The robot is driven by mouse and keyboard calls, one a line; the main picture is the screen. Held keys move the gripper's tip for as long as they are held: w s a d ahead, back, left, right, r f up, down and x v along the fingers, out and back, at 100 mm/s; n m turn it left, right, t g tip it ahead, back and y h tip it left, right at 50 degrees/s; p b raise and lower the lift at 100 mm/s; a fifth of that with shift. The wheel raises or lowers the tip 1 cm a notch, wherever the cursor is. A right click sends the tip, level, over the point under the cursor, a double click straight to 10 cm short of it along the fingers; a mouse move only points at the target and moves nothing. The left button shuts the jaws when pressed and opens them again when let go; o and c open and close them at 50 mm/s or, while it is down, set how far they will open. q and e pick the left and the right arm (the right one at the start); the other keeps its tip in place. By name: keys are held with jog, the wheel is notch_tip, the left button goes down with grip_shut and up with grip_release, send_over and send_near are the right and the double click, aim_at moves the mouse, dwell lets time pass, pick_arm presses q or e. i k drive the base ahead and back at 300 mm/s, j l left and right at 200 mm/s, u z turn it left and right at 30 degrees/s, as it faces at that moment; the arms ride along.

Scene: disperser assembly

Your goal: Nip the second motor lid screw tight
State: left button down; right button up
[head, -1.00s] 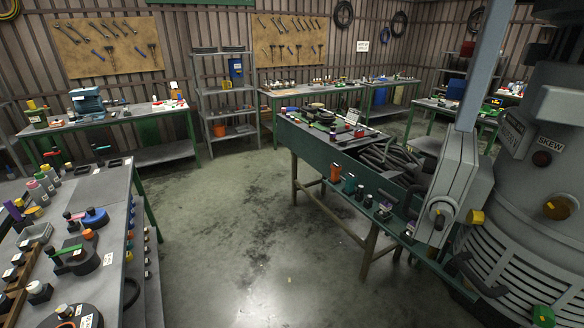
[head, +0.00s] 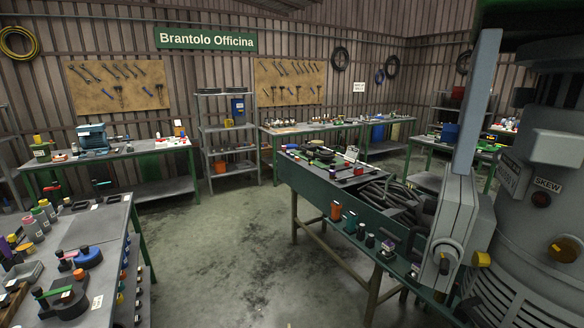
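Neither of my grippers shows in the head view. I cannot make out a motor lid or its screws at this distance. A large grey machine (head: 530,215) with a "SKEW" label stands close at the right edge.
A grey bench (head: 100,225) with bottles and small parts is at the left. A green-sided bench (head: 320,180) holding dark hoses runs toward the machine. Back benches (head: 140,147) and a shelf rack (head: 226,130) line the wall. The concrete floor (head: 225,255) between is clear.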

aim_at(429, 207)
jog(key=i+j+z, duration=0.1)
jog(key=z, duration=0.3)
jog(key=i+j+z, duration=0.15)
jog(key=z, duration=0.2)
jog(key=j+z, duration=0.25)
jog(key=z, duration=0.15)
jog(key=i+j+z, duration=0.1)
jog(key=z, duration=0.25)
jog(key=i+j, duration=0.1)
